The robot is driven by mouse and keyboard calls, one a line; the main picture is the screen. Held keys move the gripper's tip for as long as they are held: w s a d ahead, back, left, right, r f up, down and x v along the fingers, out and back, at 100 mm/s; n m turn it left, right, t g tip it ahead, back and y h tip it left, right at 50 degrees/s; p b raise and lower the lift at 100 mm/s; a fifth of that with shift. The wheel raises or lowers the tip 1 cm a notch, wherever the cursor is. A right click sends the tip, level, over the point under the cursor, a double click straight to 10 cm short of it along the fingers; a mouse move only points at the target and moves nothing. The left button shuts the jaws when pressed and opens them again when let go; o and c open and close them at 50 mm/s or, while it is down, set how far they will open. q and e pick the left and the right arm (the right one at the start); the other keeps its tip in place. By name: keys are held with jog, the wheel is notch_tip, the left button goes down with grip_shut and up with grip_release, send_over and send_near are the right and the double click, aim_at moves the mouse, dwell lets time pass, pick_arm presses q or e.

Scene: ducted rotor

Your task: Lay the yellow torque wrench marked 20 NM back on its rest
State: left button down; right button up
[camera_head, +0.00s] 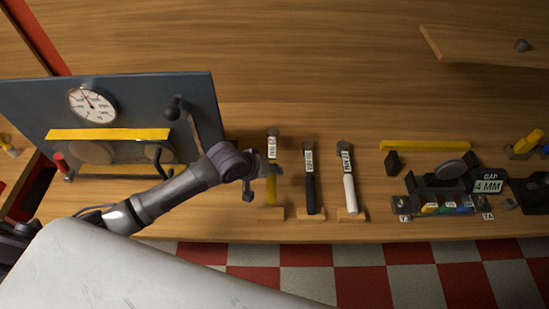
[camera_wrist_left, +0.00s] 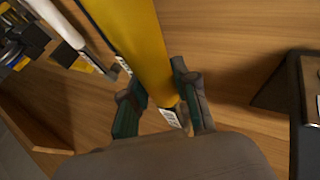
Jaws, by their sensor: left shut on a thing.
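The yellow torque wrench (camera_head: 271,188) has a dark round head and a white label whose print is too small to read. My left gripper (camera_head: 262,176) is shut on its yellow handle. In the left wrist view the handle (camera_wrist_left: 134,40) runs between the two fingers of the gripper (camera_wrist_left: 160,98). A small wooden rest (camera_head: 271,213) shows just below the handle's lower end in the head view. The wrench lies roughly in line with this rest, but I cannot tell its height above it. My right gripper is not in view.
A black-handled wrench (camera_head: 310,190) and a white-handled wrench (camera_head: 349,190) lie on their rests to the right. A dark panel with a dial (camera_head: 92,104) stands left. A dark fixture with a "GAP 4 MM" sign (camera_head: 487,186) is at right.

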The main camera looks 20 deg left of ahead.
pick_arm(q)
jog(key=shift+s+a+r, duration=0.15)
jog(key=shift+r+p, duration=0.1)
jog(key=shift+p, duration=0.45)
jog(key=shift+f+b, duration=0.35)
jog(key=shift+f, duration=0.15)
notch_tip(320, 180, down, 4)
jog(key=shift+r+b, duration=0.15)
jog(key=shift+b, duration=0.9)
jog(key=shift+f+b, duration=0.3)
jog(key=shift+f, duration=0.35)
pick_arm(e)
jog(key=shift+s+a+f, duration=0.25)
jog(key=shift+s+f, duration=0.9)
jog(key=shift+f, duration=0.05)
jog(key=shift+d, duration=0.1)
